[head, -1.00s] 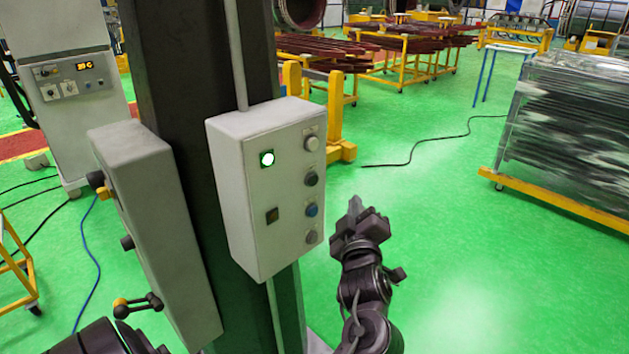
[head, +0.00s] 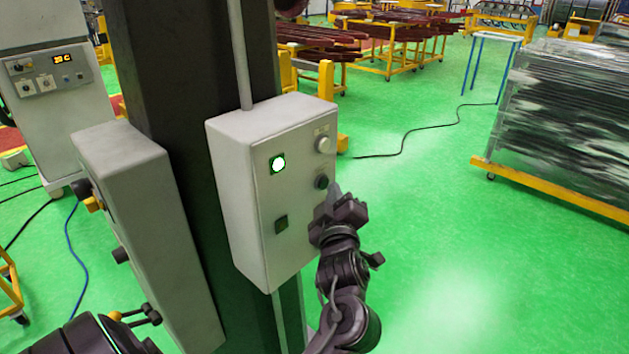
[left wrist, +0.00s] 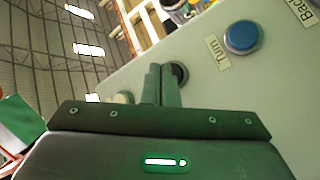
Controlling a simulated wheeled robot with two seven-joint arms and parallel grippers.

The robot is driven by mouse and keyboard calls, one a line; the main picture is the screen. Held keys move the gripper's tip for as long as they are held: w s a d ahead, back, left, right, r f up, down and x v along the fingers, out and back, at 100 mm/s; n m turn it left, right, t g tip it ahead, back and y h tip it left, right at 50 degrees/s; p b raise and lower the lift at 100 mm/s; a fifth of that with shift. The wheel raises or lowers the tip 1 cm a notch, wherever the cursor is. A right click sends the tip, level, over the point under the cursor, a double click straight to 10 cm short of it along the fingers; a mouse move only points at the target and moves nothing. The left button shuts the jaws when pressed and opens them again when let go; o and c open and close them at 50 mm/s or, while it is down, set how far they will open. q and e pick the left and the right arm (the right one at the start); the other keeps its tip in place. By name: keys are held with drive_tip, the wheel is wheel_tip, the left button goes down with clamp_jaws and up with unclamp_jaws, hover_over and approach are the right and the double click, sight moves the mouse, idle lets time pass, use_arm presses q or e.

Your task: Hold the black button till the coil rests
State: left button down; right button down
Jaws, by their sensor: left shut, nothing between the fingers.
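The black button (head: 321,182) sits on the right face of the grey control box (head: 240,190), below a white knob. My left gripper (head: 334,188) is shut and empty, its fingertips right at the black button. In the left wrist view the closed fingers (left wrist: 162,70) overlap the edge of the black button (left wrist: 180,74). I cannot tell whether they touch or press it. I cannot make out the coil in either view. My right gripper is not in view.
A blue button (left wrist: 241,38) beside a "Turn" label is close to the fingers; my gripper hides it in the head view. A white knob (head: 323,144) is above. The box's round lamp (head: 278,163) is lit.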

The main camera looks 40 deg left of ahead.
use_arm(q)
drive_tip(key=shift+w+d, duration=0.15)
drive_tip(key=shift+d, duration=0.05)
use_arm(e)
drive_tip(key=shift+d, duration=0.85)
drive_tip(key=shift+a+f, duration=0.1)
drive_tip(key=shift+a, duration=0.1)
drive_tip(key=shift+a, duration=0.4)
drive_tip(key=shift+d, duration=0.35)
